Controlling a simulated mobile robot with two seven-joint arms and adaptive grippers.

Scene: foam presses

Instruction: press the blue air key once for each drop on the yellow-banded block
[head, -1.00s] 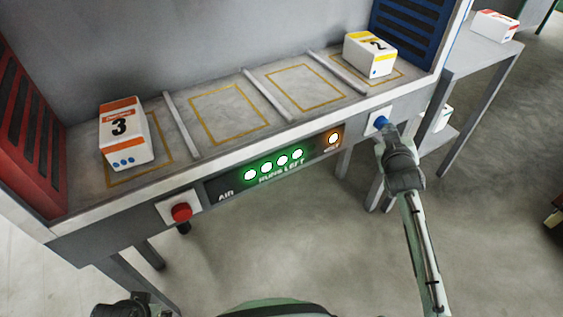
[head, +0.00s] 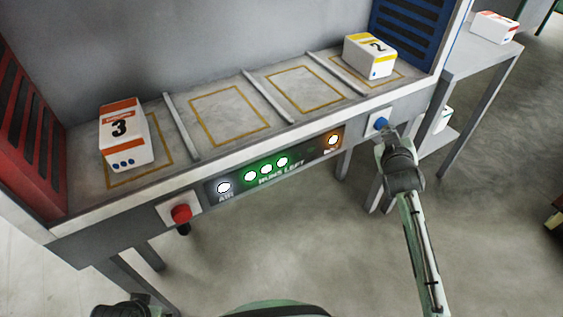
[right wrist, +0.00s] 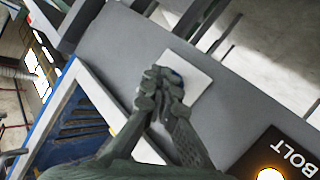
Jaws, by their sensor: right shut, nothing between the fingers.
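The yellow-banded block (head: 370,55) stands in the right bay of the press bench, marked 2, with one blue drop visible low on its front face. The blue air key (head: 380,123) sits on a white plate at the right of the bench front. My right gripper (head: 387,131) is shut and empty, its fingertips right at the key; I cannot tell whether they touch it. A dark part of my left arm's end (head: 122,308) shows at the lower left, jaws unclear.
An orange-banded block (head: 125,133) marked 3 stands in the left bay. A red button (head: 181,212) is at the left front. The panel (head: 305,157) shows a white AIR lamp, three green lamps and an orange BOLT lamp. The middle bays are empty.

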